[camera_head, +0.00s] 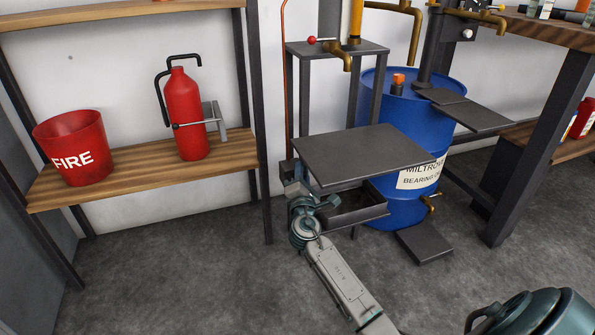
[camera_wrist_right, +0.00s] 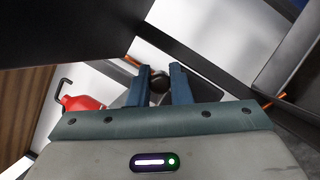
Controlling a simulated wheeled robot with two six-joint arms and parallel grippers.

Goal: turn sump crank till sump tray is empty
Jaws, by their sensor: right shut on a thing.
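The sump tray (camera_head: 362,222) is a dark open box low under a flat grey plate. Its inside is dark and partly covered by the plate, so I cannot tell how much is in it. My right gripper (camera_head: 297,184) is at the left of the tray, by the plate's left corner. In the right wrist view my right gripper (camera_wrist_right: 160,84) has its two blue fingers on either side of a dark round knob (camera_wrist_right: 158,83), which looks like the sump crank's handle. The rest of the crank is hidden in the head view. My left gripper is not in view.
The grey plate (camera_head: 362,153) overhangs the tray. A blue drum (camera_head: 408,120) with brass taps stands behind to the right. A wooden shelf (camera_head: 140,180) at the left holds a red fire bucket (camera_head: 73,148) and a red extinguisher (camera_head: 185,110). Floor at the front left is clear.

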